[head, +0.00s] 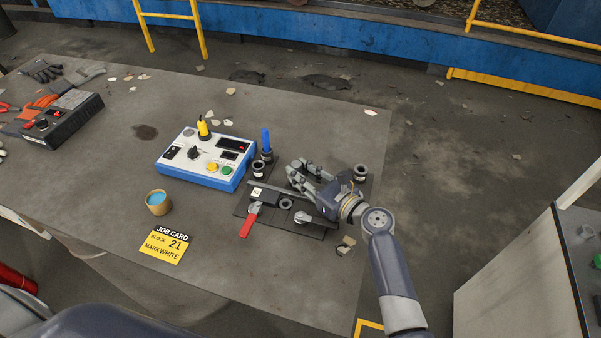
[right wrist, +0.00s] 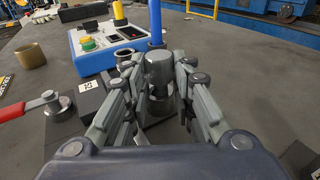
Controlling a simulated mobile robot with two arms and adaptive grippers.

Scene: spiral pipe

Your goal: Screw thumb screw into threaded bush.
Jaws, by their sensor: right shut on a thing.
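My right gripper (head: 297,172) comes in from the right over the dark fixture on the table. In the right wrist view its fingers (right wrist: 160,82) are closed around a grey round-headed metal piece (right wrist: 159,68), which looks like the thumb screw. In the head view the fingers hide this piece. A dark ring with a hole (head: 286,204) in the fixture may be the threaded bush; I cannot tell for sure. A silver knob (head: 303,217) sits just right of it. My left gripper is not in view.
A red-handled lever (head: 247,225) is at the fixture's left. Behind stand a blue-and-white control box (head: 205,165), a dark cup (head: 259,170) and a blue upright handle (head: 266,139). A brown pot (head: 158,202) and yellow job card (head: 167,242) lie left. The table's front middle is clear.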

